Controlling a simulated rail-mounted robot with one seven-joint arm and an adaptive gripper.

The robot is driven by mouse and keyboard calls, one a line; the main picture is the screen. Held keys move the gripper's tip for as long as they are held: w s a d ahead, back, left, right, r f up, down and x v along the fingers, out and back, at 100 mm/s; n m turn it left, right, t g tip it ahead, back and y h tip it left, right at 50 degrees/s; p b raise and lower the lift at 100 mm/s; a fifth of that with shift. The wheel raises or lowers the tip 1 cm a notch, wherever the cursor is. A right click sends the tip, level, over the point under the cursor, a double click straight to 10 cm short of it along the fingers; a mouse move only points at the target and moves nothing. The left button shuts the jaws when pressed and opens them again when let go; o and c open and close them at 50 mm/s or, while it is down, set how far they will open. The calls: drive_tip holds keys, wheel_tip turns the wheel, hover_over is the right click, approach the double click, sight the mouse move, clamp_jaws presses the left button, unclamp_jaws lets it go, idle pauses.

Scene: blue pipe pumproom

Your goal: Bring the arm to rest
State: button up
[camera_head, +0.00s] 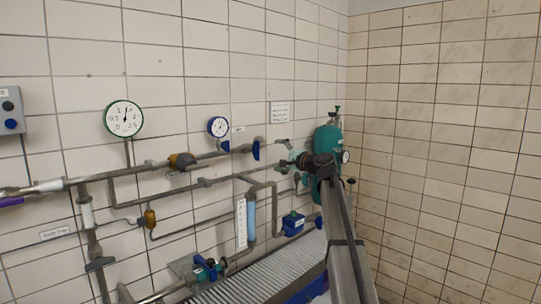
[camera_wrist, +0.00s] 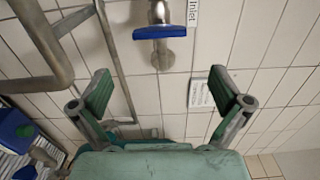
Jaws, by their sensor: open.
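My gripper (camera_wrist: 166,95) is open in the wrist view. Its two green-padded fingers stand wide apart with nothing between them except a view of the tiled wall. In the head view my arm rises from the lower right, and the gripper (camera_head: 283,155) is at its far end, in front of the pipes near the corner. It is small there and partly hidden by my arm. A blue valve handle (camera_wrist: 160,32) on a pipe end lies beyond the fingers in the wrist view; the gripper is apart from it. This handle also shows in the head view (camera_head: 256,150).
Grey pipes (camera_head: 120,173) run along the left wall with a green-rimmed gauge (camera_head: 123,118) and a blue gauge (camera_head: 217,127). The right wall (camera_head: 440,130) is bare.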

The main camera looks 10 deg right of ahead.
drive_tip(key=shift+s+d, duration=0.15)
drive_tip(key=shift+s, duration=0.05)
drive_tip(key=s+a+f+n+g+h, duration=0.1)
drive_tip(key=s+f+n+g+h, duration=0.3)
drive_tip(key=f, duration=1.3)
drive_tip(key=s+a+f+n+g, duration=0.15)
drive_tip(key=s+f, duration=0.45)
drive_tip(key=f, duration=1.1)
drive_tip(key=s+f+n+g+h, duration=0.1)
drive_tip(key=s+f+g, duration=0.1)
drive_tip(key=s+f, duration=0.45)
drive_tip(key=s+a+f+g, duration=0.15)
drive_tip(key=s+f, duration=0.25)
drive_tip(key=f, duration=0.6)
drive_tip(key=s+f+n+g+h, duration=0.1)
drive_tip(key=s+f+g, duration=0.1)
drive_tip(key=s+f, duration=0.5)
drive_tip(key=s+a+f+n+g+h, duration=0.15)
drive_tip(key=s+f+g, duration=0.35)
drive_tip(key=s+f, duration=1.35)
drive_tip(key=s+f+n+g+h, duration=0.1)
drive_tip(key=s+f+g, duration=0.2)
drive_tip(key=s, duration=1.3)
drive_tip(key=s+a+f+n+g+h, duration=0.1)
drive_tip(key=s+f, duration=0.6)
drive_tip(key=s, duration=1)
drive_tip(key=shift+a+n+g, duration=0.25)
drive_tip(key=shift+n+g, duration=0.15)
drive_tip(key=shift+g, duration=0.5)
